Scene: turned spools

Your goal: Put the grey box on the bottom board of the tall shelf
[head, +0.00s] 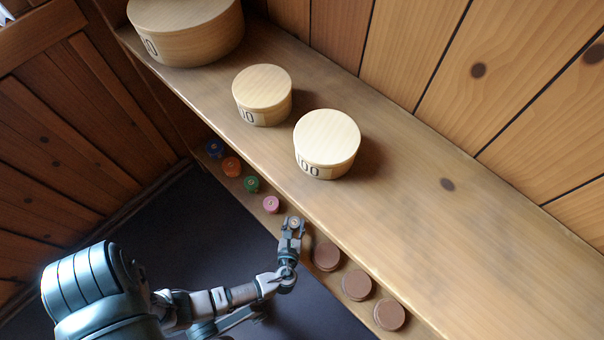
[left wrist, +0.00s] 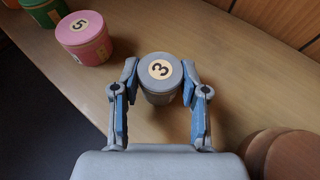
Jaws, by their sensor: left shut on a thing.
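The grey box (left wrist: 161,72) is a small round tub with a pale "3" label on its lid. It shows small in the head view (head: 294,222). My left gripper (left wrist: 159,80) is shut on it, one finger on each side; it also shows in the head view (head: 291,230). The box is upright over a lower board (left wrist: 125,120) of the wooden shelf, between a pink tub (left wrist: 84,37) and brown round pieces. I cannot tell whether it touches the board. The upper board (head: 420,215) hides part of the lower one. My right gripper is not in view.
Blue (head: 215,149), orange (head: 231,167) and green (head: 251,184) tubs stand in line with the pink one. Several brown round pieces (head: 357,285) stand on the other side. Three pale round boxes (head: 327,138) stand on the upper board, which overhangs my gripper.

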